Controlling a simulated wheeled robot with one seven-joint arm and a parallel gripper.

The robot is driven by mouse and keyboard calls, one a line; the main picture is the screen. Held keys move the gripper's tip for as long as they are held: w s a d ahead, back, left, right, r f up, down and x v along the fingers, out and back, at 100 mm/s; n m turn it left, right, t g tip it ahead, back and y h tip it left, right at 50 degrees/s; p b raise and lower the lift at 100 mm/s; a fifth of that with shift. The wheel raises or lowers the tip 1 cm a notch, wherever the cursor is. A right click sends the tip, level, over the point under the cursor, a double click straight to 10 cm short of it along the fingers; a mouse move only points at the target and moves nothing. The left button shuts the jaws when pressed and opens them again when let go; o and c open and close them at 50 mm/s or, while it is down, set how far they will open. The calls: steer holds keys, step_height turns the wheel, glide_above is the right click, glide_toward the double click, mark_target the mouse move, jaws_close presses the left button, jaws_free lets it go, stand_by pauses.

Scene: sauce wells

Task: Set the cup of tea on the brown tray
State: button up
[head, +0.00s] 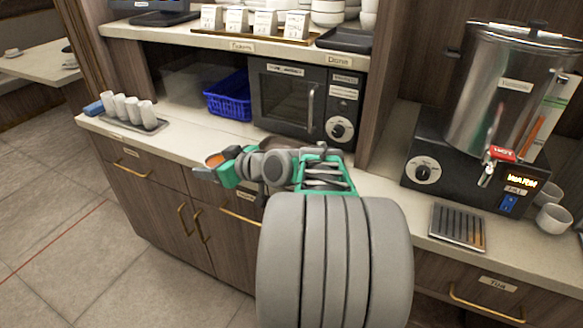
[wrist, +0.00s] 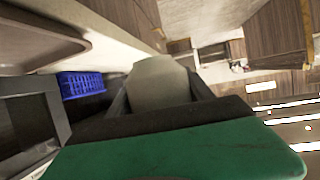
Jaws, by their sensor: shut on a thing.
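The cup of tea (head: 213,161) shows orange-brown tea at its rim, just past my fingertips in the head view. My gripper (head: 226,168) is shut on it and holds it out past the counter's front edge. In the wrist view the pale cup (wrist: 162,82) sits between the dark fingers of my gripper (wrist: 160,92). The brown tray (wrist: 35,38) shows at the upper left of the wrist view, apart from the cup. In the head view only a brown strip of the tray (head: 318,147) shows behind my arm, before the microwave; the rest is hidden.
A microwave (head: 305,100) and a blue basket (head: 229,97) stand at the back of the counter. A dark tray (head: 135,125) with several white cups is at the left. A steel urn (head: 495,95) stands at the right. Counter between cups and my arm is clear.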

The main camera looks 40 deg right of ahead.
steer(key=s+d+r+m+h, duration=0.1)
steer(key=s+d+r, duration=0.2)
steer(key=s+d, duration=0.3)
steer(key=s+d+r, duration=0.4)
steer(key=d, duration=0.5)
steer(key=w+d+f, duration=0.1)
steer(key=w+f, duration=0.2)
steer(key=w, duration=0.1)
steer(key=w+d+f, duration=0.2)
steer(key=w+f, duration=0.1)
steer(key=w, duration=0.1)
steer(key=w+d+f, duration=0.1)
steer(key=w+f, duration=0.3)
steer(key=shift+w+d, duration=0.15)
steer(key=shift+w, duration=0.1)
step_height(320, 180, down, 3)
steer(key=shift+w+d+r+p, duration=0.1)
steer(key=shift+w+p, duration=0.05)
steer(key=shift+p, duration=0.15)
steer(key=shift+f, duration=0.4)
steer(key=o, duration=1.6)
steer(key=shift+r, duration=0.1)
